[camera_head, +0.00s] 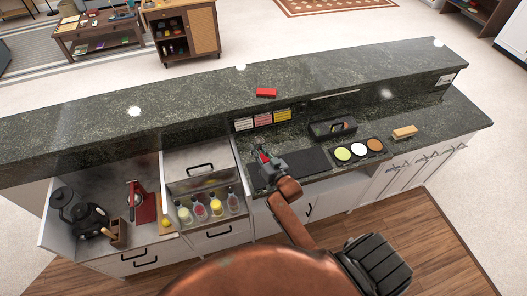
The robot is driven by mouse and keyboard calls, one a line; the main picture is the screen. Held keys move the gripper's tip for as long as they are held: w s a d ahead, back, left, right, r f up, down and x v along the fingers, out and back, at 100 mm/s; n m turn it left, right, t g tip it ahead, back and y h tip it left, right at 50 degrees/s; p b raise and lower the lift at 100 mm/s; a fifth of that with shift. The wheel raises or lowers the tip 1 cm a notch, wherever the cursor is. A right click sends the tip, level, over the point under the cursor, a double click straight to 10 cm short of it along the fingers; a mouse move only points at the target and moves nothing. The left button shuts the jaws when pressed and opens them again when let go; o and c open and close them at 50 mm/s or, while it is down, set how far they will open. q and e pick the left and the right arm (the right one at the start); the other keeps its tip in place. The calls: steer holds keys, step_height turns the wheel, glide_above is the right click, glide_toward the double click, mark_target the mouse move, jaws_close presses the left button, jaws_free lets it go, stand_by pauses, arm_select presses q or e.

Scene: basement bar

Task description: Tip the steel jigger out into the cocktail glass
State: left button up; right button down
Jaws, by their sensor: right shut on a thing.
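My right gripper (265,161) is over the counter's lower work surface, by the left end of a dark mat (307,162). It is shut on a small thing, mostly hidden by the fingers. Red and grey show at the fingertips, and I cannot tell whether this is the steel jigger. I cannot make out the cocktail glass. My left gripper is not in view.
Several bottles (200,211) stand in the well left of my arm. A black caddy (332,128), a tray of coloured rounds (359,151) and a tan block (404,132) are to the right. A red block (266,92) lies on the raised ledge (180,105).

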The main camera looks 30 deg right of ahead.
mark_target(259, 141)
steer(key=shift+d+f+n, duration=0.15)
steer(key=shift+d+n, duration=0.15)
steer(key=shift+n, duration=0.5)
step_height(259, 141, up, 6)
steer(key=p, duration=0.6)
steer(key=shift+p, duration=0.3)
steer(key=shift+f, duration=0.1)
steer(key=shift+f, duration=0.1)
